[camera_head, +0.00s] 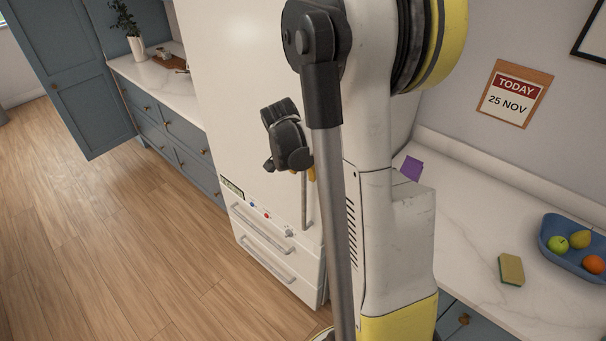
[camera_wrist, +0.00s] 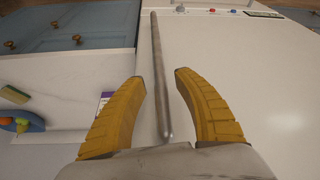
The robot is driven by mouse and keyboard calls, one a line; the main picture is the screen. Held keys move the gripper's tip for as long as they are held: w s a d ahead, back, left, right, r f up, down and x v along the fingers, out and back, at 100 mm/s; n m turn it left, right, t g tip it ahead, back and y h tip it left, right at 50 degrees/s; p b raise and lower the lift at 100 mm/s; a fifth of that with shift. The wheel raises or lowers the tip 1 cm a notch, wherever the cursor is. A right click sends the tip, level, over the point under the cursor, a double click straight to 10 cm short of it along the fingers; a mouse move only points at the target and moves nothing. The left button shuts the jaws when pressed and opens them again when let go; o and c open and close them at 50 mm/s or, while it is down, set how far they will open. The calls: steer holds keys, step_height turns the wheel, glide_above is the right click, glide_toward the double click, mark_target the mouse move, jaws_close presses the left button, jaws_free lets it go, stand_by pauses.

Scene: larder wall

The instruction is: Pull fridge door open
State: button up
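The white fridge door (camera_head: 238,75) stands left of my arm in the head view and looks shut. Its thin grey vertical bar handle (camera_head: 305,205) shows below my gripper (camera_head: 311,173), whose dark body hides part of the door. In the wrist view the handle (camera_wrist: 158,60) runs lengthwise between the two yellow fingers of my gripper (camera_wrist: 161,79). The fingers are apart, one on each side of the bar, with visible gaps. The white door surface (camera_wrist: 255,115) lies behind them. In the head view my arm hides the door's right part.
Below the door are fridge drawers with bar handles (camera_head: 262,232). A blue tall cupboard door (camera_head: 85,75) stands open at left. Wooden floor (camera_head: 110,230) in front is clear. The right counter (camera_head: 470,235) holds a sponge (camera_head: 511,269) and a blue fruit tray (camera_head: 549,248).

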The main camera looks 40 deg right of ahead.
steer(key=shift+w+d+f, duration=0.1)
steer(key=shift+d+f, duration=0.1)
steer(key=shift+f, duration=0.4)
jaws_close()
steer(key=shift+a, duration=0.15)
